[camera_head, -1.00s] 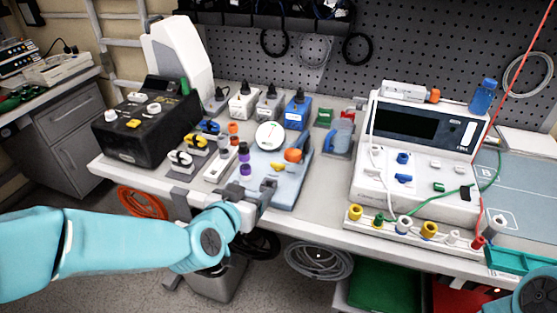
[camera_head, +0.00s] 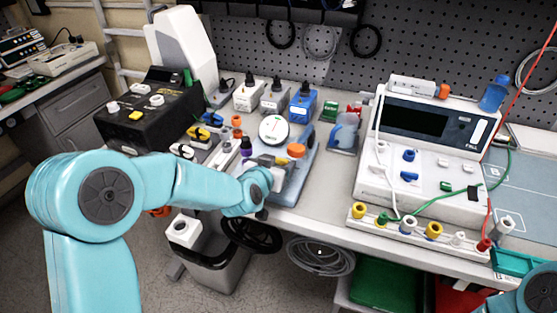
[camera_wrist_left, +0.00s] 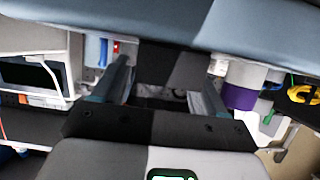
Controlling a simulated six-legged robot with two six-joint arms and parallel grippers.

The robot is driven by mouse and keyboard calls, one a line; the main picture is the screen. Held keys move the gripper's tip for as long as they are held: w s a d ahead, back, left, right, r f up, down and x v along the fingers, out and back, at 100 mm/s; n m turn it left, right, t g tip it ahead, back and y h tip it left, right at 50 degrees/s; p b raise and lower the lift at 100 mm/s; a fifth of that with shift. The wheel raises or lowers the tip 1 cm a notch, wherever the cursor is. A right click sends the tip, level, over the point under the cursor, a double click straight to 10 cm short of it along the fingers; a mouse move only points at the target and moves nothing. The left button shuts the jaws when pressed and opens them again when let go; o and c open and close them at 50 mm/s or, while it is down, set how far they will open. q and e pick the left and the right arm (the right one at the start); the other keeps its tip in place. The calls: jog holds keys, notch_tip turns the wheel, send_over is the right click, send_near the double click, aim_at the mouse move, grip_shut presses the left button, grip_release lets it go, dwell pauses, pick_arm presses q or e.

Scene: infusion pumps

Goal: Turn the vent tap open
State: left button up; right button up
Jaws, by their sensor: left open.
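The pale blue board (camera_head: 293,186) carries a round white dial gauge (camera_head: 273,130) and an orange cap (camera_head: 296,150). My left gripper (camera_head: 271,168) is open and low at the board's front, partly covering what is there. In the left wrist view its two fingers (camera_wrist_left: 158,85) stand apart, with dark and grey surfaces behind the gap. I cannot make out a tap held there. A purple-banded white part (camera_wrist_left: 240,96) is just right of the right finger.
A black box (camera_head: 150,117) and small bottles stand behind and left of the board. A white pump unit (camera_head: 425,135) stands to the right, with a row of coloured connectors (camera_head: 434,231) at its front. Cable coils hang below the table edge.

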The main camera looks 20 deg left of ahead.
pick_arm(q)
jog(key=shift+x, duration=0.9)
jog(key=c, duration=1.1)
jog(key=shift+o, duration=0.2)
jog(key=shift+d+r+p, duration=0.1)
jog(key=shift+r+p, duration=0.1)
jog(key=shift+p, duration=0.1)
jog(key=shift+d+r+n+y+p, duration=0.15)
jog(key=shift+n+y+p, duration=0.65)
jog(key=shift+p, duration=0.15)
jog(key=shift+d+n+y+p, duration=0.1)
jog(key=shift+n+y+p, duration=0.4)
jog(key=shift+y, duration=0.2)
